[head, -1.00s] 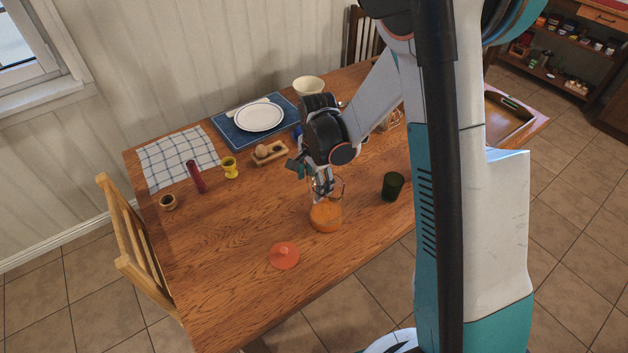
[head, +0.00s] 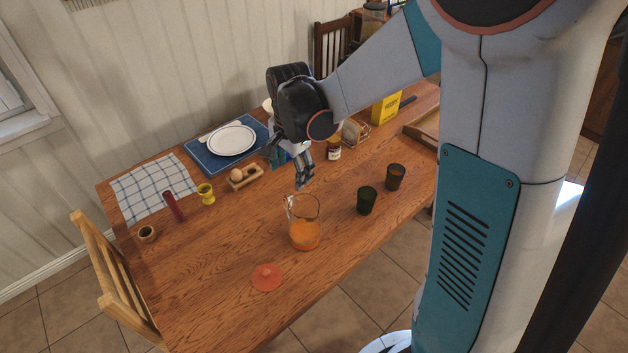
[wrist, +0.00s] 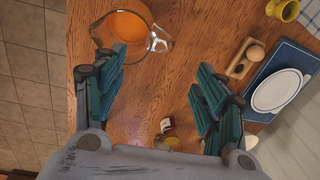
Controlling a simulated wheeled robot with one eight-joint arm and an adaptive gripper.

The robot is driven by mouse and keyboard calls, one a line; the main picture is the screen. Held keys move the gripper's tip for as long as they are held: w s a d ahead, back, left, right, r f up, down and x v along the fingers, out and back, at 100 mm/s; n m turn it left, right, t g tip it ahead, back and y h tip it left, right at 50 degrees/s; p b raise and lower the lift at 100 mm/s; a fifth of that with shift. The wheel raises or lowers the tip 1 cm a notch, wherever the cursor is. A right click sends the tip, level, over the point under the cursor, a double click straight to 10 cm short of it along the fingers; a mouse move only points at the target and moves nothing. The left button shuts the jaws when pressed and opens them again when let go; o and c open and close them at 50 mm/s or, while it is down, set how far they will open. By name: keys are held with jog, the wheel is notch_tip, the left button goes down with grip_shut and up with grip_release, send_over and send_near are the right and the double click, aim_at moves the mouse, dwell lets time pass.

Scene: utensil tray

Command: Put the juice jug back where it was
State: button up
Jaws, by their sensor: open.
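The juice jug (head: 305,234) is clear glass with orange juice in its lower part. It stands upright on the wooden table, near the front edge. It also shows at the top of the wrist view (wrist: 126,26), with its handle toward the lower right. My gripper (head: 304,177) is open and empty, above and behind the jug, apart from it. In the wrist view the two teal fingers (wrist: 160,92) are spread wide with bare table between them. An orange-red lid-like disc (head: 267,277) lies on the table in front and left of the jug.
Two dark green glasses (head: 367,200) (head: 396,177) stand right of the jug. Behind are a jar (head: 334,149), a toast rack (head: 354,131) and a yellow box (head: 386,107). An egg holder (head: 244,178), yellow egg cup (head: 206,194) and blue placemat (head: 201,157) lie left. Table left of the jug is clear.

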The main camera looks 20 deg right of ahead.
jog(key=s+r+n+t, duration=0.3)
jog(key=s+r+n, duration=0.3)
jog(key=s, duration=0.3)
jog(key=s+d+r+n+t, duration=0.1)
jog(key=s+r+n+t, duration=0.2)
jog(key=s+r+n, duration=0.3)
jog(key=s+n, duration=0.1)
jog(key=s, duration=0.3)
jog(key=shift+d+r, duration=0.25)
jog(key=shift+r, duration=0.05)
